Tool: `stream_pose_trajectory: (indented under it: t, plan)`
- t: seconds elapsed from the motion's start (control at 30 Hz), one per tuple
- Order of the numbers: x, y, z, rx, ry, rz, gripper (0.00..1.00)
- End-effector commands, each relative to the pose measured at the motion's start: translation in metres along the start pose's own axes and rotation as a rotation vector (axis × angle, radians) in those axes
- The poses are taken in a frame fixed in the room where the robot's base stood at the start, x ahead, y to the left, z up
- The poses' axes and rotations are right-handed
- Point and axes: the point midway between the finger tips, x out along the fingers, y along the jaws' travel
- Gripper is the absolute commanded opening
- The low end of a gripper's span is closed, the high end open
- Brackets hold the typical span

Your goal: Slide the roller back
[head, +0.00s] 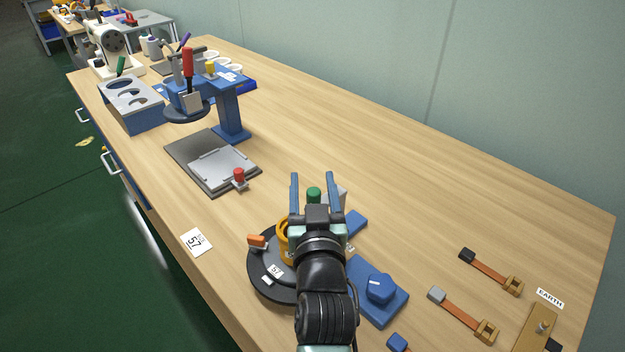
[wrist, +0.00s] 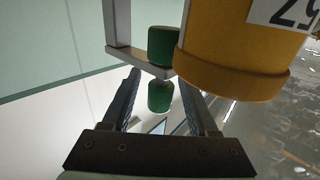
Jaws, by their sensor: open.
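My gripper (head: 313,180) is open, its two blue fingers spread and pointing away along the bench. A green cylindrical piece (head: 314,194), perhaps the roller or its grip, shows between the fingers in the head view. In the wrist view a green cylinder (wrist: 160,97) appears between the fingers, with a second green part (wrist: 163,46) above it past a grey bracket (wrist: 140,61). I cannot tell whether the two greens are one piece. The fingers do not visibly touch either. A yellow cylinder (wrist: 240,50) with a number label stands close to the right finger; my wrist hides much of the fixture.
A black round base (head: 262,278) with an orange handle (head: 257,242) lies beside my wrist. A blue box with a knob (head: 378,290) is at right. A blue press (head: 232,112) and grey plate (head: 212,160) stand farther back.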

Motion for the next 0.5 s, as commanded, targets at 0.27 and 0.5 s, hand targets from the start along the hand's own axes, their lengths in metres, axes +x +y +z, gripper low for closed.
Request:
stream_pose_trajectory:
  t: [0.27, 0.5]
  plan:
    - [0.0064, -0.0003, -0.0002, 0.0, 0.0, 0.0, 0.6]
    - [0.006, -0.0001, -0.0001, 0.0, 0.0, 0.0, 0.38]
